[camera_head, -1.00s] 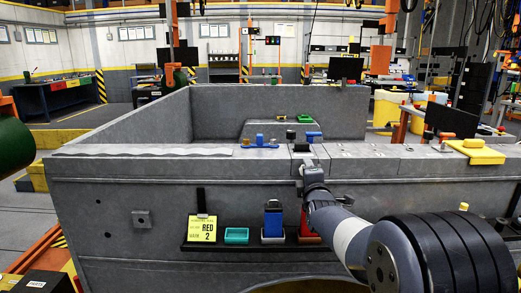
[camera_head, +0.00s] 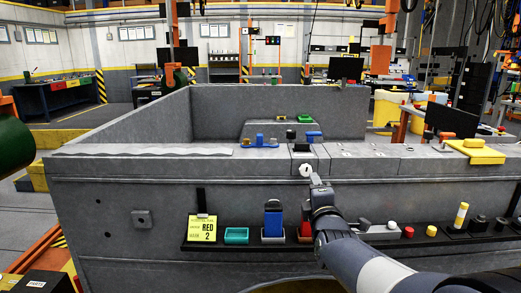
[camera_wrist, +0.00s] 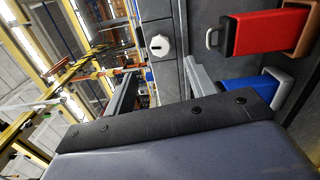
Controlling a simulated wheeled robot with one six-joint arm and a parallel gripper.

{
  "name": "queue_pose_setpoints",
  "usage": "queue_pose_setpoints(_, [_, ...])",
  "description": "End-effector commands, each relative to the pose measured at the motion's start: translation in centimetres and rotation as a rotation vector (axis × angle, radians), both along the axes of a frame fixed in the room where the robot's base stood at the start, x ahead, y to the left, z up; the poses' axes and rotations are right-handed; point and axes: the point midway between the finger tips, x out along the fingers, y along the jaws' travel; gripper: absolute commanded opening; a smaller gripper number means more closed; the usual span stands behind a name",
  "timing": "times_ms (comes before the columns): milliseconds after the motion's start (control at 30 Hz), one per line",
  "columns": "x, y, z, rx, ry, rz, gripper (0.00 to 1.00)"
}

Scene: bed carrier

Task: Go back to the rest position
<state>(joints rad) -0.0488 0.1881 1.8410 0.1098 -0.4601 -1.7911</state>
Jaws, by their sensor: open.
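My gripper (camera_head: 317,181) is in front of the grey bed's near wall (camera_head: 120,190), just below its top edge. In the wrist view my gripper (camera_wrist: 160,82) shows two spread fingers with nothing between them. A white round knob (camera_head: 306,170) on the wall is just beyond the fingertips, apart from them. The knob also shows in the wrist view (camera_wrist: 159,45), past the gap between the fingers. My forearm runs to the lower right in the head view and hides part of the shelf.
Below on the wall's shelf are a yellow card (camera_head: 202,228), a teal tray (camera_head: 236,235), a blue container (camera_head: 273,222) and a partly hidden red container (camera_head: 305,228). Right of my arm are a red button (camera_head: 408,232) and a yellow-white cylinder (camera_head: 461,215). A yellow block (camera_head: 478,152) tops the ledge.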

Motion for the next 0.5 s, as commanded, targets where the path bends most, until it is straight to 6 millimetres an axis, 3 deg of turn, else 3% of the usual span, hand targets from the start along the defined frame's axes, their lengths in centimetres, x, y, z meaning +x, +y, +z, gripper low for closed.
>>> queue_pose_setpoints(33, [-0.9, 0.0, 0.1, 0.000, -0.002, 0.000, 0.53])
queue_pose_setpoints(500, [7.2, 0.0, 0.0, 0.000, 0.000, 0.000, 0.53])
